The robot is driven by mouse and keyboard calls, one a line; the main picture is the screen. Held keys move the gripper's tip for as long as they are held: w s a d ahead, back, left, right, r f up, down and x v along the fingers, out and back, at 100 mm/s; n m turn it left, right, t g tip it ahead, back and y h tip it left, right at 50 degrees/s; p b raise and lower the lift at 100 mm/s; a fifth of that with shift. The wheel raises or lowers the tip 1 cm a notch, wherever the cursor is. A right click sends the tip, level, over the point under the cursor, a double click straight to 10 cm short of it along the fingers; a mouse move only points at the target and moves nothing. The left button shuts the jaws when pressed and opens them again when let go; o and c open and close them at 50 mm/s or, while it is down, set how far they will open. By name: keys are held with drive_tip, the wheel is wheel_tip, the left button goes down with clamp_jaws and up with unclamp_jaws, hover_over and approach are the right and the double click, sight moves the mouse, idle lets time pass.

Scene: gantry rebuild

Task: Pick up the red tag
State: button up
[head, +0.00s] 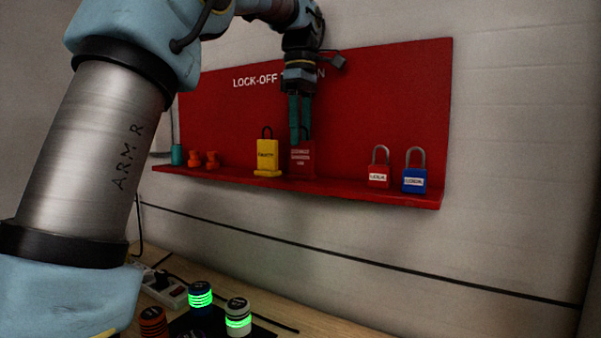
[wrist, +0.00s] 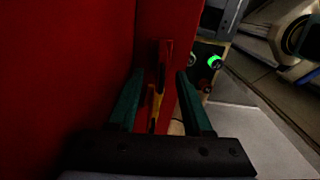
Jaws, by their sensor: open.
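The red tag (head: 302,160) stands upright on the red shelf, against the red board, with small pale lettering on its front. My gripper (head: 300,141) points down from above, its green fingertips at the tag's top edge in the head view. In the wrist view my gripper (wrist: 160,74) is open, and a narrow red piece, apparently the tag (wrist: 166,52), shows edge-on between the fingertips. Whether either finger touches it I cannot tell. The fingers hide part of the tag's top in the head view.
A yellow tag (head: 267,155) stands close left of the red tag. A red padlock (head: 379,173) and a blue padlock (head: 414,178) stand to the right, beyond bare shelf (head: 340,187). Small orange pieces (head: 204,159) and a teal cylinder (head: 177,155) are at the left end.

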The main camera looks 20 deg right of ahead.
sight(302, 174)
drive_tip(key=shift+s+f+p, duration=0.2)
drive_tip(key=shift+f+p, duration=0.35)
drive_tip(key=shift+f, duration=2.45)
clamp_jaws()
